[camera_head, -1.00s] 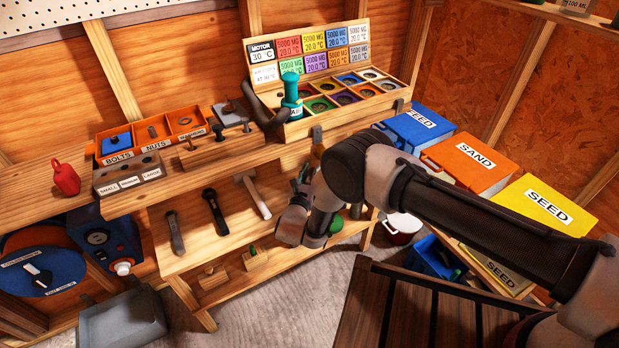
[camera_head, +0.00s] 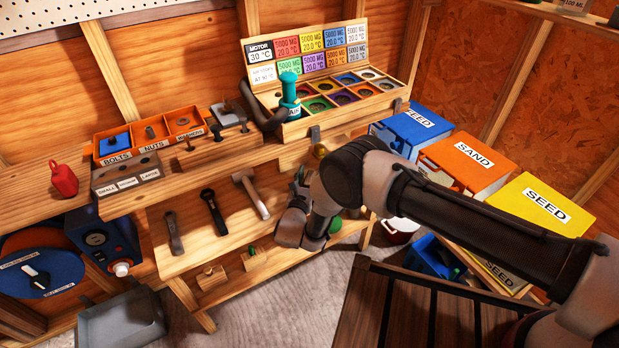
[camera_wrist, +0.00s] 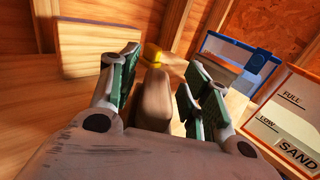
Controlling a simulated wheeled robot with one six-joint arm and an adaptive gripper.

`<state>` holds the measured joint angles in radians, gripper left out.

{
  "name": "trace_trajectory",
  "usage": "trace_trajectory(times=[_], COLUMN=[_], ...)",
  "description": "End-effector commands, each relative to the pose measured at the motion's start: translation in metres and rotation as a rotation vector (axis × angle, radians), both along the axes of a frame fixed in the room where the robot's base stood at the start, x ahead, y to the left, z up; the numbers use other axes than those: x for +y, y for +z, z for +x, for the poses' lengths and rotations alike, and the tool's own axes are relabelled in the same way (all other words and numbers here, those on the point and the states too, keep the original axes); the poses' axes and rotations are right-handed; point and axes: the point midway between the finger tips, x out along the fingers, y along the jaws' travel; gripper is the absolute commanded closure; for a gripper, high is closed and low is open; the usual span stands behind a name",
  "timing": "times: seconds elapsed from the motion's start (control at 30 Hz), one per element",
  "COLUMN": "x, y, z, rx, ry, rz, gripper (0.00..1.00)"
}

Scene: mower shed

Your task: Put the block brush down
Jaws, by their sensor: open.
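The block brush (camera_wrist: 154,100) looks like a brown wooden block between my fingers in the wrist view. It seems to rest on a pale wooden surface. My gripper (camera_wrist: 160,66) is open, with one green-padded finger on each side of the block. A gap shows on the right; on the left I cannot tell if the finger touches. The brush's underside is hidden. In the head view my own arm covers most of the gripper and the brush.
A yellow rounded object (camera_wrist: 152,54) lies just beyond the block. A blue-framed clear container (camera_wrist: 238,62) and a SAND box (camera_wrist: 290,115) stand at the right.

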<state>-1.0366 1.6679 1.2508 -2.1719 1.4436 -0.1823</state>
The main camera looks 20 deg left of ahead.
Motion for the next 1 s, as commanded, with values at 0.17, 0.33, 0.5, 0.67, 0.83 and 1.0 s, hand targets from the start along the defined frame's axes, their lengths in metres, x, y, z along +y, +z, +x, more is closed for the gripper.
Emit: trace_trajectory(times=[0.17,0.33,0.5,0.67,0.83,1.0], x=[0.0,-0.004,-0.006,-0.009,-0.009,-0.009], y=[0.0,-0.001,0.0,0.0,0.0,-0.001], z=[-0.034,-0.073,-0.103,-0.116,-0.118,-0.118], rx=[0.002,0.001,0.001,0.0,0.0,0.0], ry=[0.007,0.007,0.005,0.002,0.002,0.002], rz=[-0.003,-0.004,-0.002,-0.001,-0.001,-0.001], gripper=[0.52,0.52,0.52,0.52,0.52,0.52])
